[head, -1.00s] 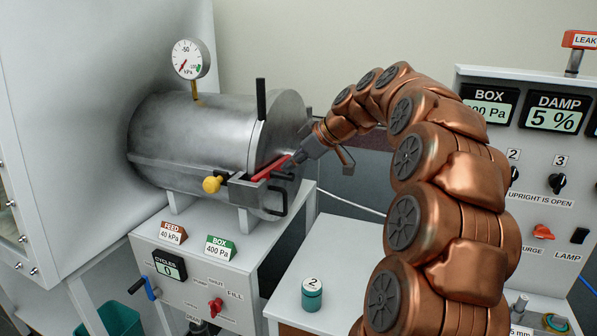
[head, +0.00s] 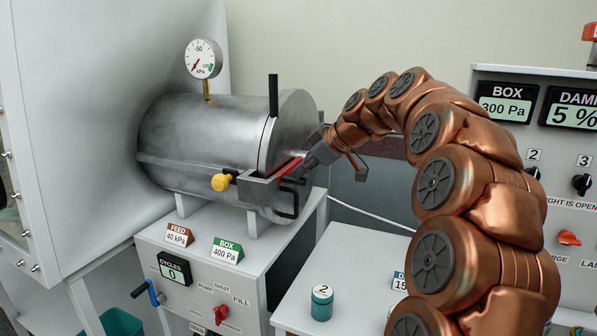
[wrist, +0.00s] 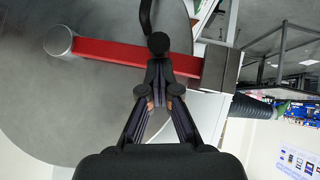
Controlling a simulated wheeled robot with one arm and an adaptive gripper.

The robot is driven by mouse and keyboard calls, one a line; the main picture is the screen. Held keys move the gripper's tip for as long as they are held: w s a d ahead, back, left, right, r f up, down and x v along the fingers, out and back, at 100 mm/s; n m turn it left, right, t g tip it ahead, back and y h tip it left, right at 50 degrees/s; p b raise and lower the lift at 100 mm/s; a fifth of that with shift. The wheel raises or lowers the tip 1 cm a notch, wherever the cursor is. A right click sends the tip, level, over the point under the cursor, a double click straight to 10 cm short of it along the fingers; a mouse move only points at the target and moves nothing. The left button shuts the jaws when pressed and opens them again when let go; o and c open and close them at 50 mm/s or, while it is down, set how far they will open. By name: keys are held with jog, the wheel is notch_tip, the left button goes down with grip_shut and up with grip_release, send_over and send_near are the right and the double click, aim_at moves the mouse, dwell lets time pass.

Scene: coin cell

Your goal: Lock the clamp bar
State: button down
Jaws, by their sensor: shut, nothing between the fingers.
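The red clamp bar (head: 288,167) lies across the round door (head: 300,130) of the metal chamber. In the wrist view the bar (wrist: 120,52) runs from a round pivot (wrist: 58,40) on the left to a grey bracket (wrist: 221,70) on the right, where its end appears to sit. The bracket (head: 256,190) also shows in the head view. My gripper (wrist: 158,75) is shut and empty, its tips at the bar just below a round black knob (wrist: 158,42). Whether they touch is unclear. In the head view my gripper (head: 297,171) partly hides the bar.
A yellow knob (head: 221,182) sticks out beside the bracket. A black door handle (head: 289,201) is below my gripper, and an upright black lever (head: 273,96) rises above the chamber. A teal jar (head: 322,302) stands on the white bench. A control panel (head: 500,150) is at right.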

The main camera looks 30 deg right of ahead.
jog(key=shift+f, duration=0.2)
jog(key=w+a+r+b+v, duration=0.1)
jog(key=r+v, duration=0.1)
jog(key=v, duration=1.1)
jog(key=shift+w+a+b, duration=0.15)
jog(key=shift+w+b, duration=0.2)
jog(key=shift+r, duration=0.2)
